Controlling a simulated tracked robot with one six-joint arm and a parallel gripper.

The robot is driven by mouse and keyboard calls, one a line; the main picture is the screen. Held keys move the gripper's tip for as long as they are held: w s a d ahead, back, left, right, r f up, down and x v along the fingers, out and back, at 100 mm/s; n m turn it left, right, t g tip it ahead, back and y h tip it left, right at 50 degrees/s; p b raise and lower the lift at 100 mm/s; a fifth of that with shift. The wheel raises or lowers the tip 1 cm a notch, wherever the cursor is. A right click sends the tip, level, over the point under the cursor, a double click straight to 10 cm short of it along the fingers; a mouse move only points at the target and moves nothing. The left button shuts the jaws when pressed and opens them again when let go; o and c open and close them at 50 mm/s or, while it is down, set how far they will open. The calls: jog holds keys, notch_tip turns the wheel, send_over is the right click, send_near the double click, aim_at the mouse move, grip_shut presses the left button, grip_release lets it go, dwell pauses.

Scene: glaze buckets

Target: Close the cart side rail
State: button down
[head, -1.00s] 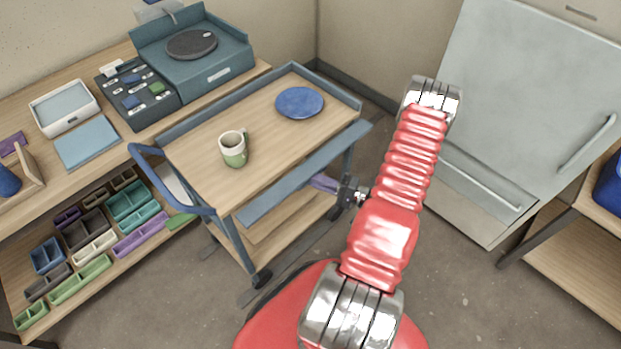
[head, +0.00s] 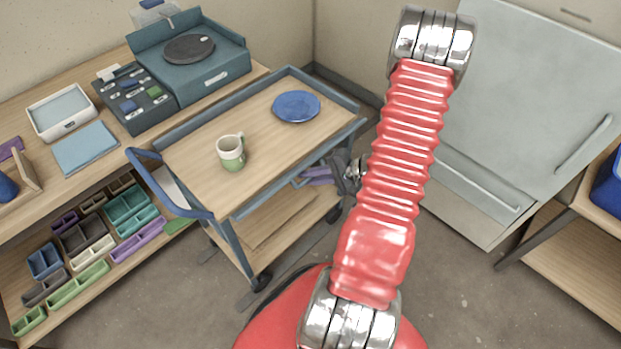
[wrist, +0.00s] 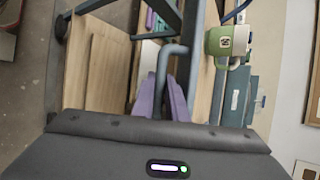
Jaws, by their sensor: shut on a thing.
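The cart (head: 228,247) stands left of my arm with a wooden top. Its side rail (head: 262,196) runs along the near long edge and now shows as a narrow blue-grey strip, near upright. I cannot tell whether it is fully flush. A bar handle (head: 299,184) sticks out from the rail's outer face; it shows in the wrist view (wrist: 164,66) too. My gripper (head: 318,176) has purple fingers, also in the wrist view (wrist: 162,98), and is shut on the handle. My arm hides the gripper's wrist in part.
A green-and-white mug (head: 231,153) and a blue plate (head: 296,106) stand on the cart top. A workbench (head: 48,205) with bins below is at the left. A fridge (head: 530,110) stands at the right. Bare floor lies in front.

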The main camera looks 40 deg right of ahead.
aim_at(308, 163)
jog(key=shift+w+r+m+g+h, duration=0.15)
jog(key=shift+w+r+m+g, duration=0.25)
jog(key=shift+g, duration=0.9)
jog(key=shift+w+r+m+g+h, duration=0.1)
jog(key=shift+w+r+m+g, duration=0.3)
jog(key=shift+g, duration=0.9)
jog(key=shift+w+r+m+g+h, duration=0.2)
jog(key=shift+r+g, duration=0.35)
jog(key=shift+g, duration=1.05)
jog(key=c, duration=2.1)
grip_release()
jog(key=shift+o, duration=0.3)
jog(key=shift+r, duration=0.15)
jog(key=v, duration=1.3)
jog(key=shift+d+r, duration=0.15)
jog(key=shift+r, duration=0.05)
